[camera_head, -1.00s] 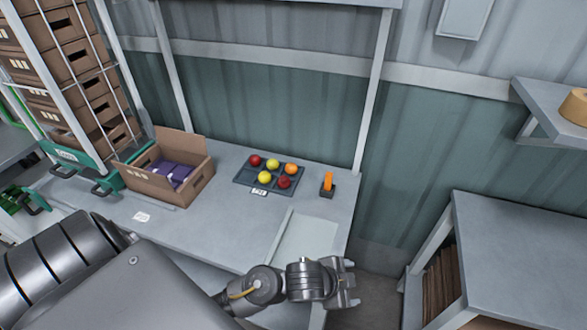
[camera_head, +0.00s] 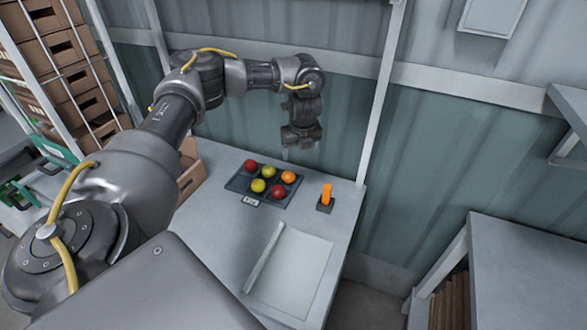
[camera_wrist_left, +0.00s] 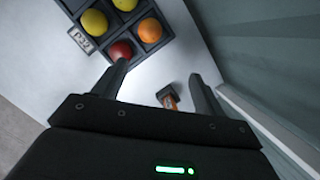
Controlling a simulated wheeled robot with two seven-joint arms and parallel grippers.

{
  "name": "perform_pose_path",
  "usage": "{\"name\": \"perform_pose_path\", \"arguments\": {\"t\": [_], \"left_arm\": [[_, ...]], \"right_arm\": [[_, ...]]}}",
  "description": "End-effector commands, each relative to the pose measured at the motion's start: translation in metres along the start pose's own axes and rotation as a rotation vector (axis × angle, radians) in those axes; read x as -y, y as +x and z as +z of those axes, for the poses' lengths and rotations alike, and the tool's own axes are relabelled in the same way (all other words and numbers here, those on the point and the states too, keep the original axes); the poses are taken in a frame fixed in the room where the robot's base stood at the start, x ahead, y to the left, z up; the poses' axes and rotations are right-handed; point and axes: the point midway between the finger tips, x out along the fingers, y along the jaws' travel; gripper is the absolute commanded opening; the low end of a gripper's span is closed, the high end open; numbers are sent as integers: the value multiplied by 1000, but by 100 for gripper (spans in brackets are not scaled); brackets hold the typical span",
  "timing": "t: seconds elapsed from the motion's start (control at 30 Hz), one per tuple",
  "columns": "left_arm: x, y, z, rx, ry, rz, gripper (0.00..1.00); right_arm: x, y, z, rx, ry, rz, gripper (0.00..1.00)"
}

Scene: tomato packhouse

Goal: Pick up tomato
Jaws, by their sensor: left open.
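Several tomatoes sit in a dark compartment tray (camera_head: 238,184) on the grey table. There is a red one (camera_head: 250,166) at the back left, a yellow one (camera_head: 268,171), an orange one (camera_head: 288,177), another yellow one (camera_head: 258,186) and a front red one (camera_head: 278,191). My left gripper (camera_head: 300,143) is open and empty, above and behind the tray. In the left wrist view its fingers (camera_wrist_left: 160,80) point toward the tray, the left fingertip close to a red tomato (camera_wrist_left: 122,51) in the picture. An orange tomato (camera_wrist_left: 150,30) and yellow ones also show there. My right gripper is not in view.
A small dark holder with an orange object (camera_head: 326,196) stands right of the tray. A cardboard box (camera_head: 190,170) is left, partly hidden by my arm. The corrugated wall (camera_head: 350,130) is close behind.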

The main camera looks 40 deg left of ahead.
Motion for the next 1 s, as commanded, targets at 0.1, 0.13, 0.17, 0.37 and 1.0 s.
{"name": "perform_pose_path", "arguments": {"t": [0.1, 0.13, 0.17, 0.37, 1.0], "left_arm": [[-14, 32, 4, 5, -26, 30, 71], [-16, 34, 5, 6, -30, 34, 71], [-17, 37, 6, 7, -34, 37, 71], [-22, 42, 9, 9, -45, 47, 71], [-24, 98, 10, 9, -44, 47, 71]], "right_arm": [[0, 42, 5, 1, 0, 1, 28], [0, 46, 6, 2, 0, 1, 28], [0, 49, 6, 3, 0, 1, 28], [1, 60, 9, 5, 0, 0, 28], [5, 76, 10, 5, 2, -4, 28]]}}
